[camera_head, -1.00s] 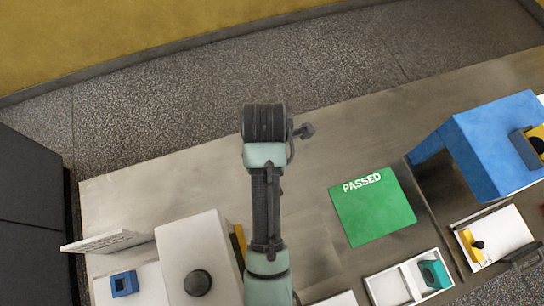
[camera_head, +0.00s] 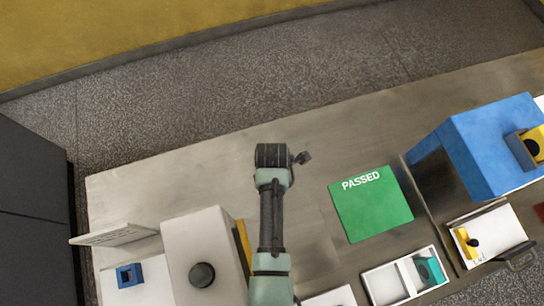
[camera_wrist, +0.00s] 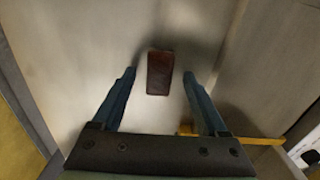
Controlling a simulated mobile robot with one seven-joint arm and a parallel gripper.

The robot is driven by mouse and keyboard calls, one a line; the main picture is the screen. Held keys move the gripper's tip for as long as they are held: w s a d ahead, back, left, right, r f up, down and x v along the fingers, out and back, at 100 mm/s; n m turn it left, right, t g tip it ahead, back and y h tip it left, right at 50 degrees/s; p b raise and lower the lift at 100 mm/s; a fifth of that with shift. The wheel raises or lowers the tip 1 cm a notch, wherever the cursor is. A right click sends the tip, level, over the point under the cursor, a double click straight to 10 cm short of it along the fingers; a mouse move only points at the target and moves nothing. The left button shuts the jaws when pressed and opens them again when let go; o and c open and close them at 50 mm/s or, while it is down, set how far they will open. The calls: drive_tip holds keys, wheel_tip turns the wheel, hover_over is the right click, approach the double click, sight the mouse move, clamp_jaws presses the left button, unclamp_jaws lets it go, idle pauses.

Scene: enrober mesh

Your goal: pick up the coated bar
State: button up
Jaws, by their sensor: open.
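The coated bar (camera_wrist: 160,73) is a dark brown, upright-looking rectangle lying on the pale table surface in the wrist view. It lies ahead of my gripper (camera_wrist: 160,76), between the lines of the two fingers. The fingers stand apart with a gap on both sides of the bar, and nothing is held. In the head view my arm reaches over the table, and its end hides the gripper fingers and the bar.
A green PASSED mat (camera_head: 371,204) lies right of my arm. A blue hood (camera_head: 480,145) stands farther right. White trays (camera_head: 405,279) line the front. A white box with a dark knob (camera_head: 203,255) stands left of my arm. The table's back left is clear.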

drive_tip(key=shift+f, duration=0.25)
drive_tip(key=c, duration=1.1)
drive_tip(key=shift+r, duration=0.2)
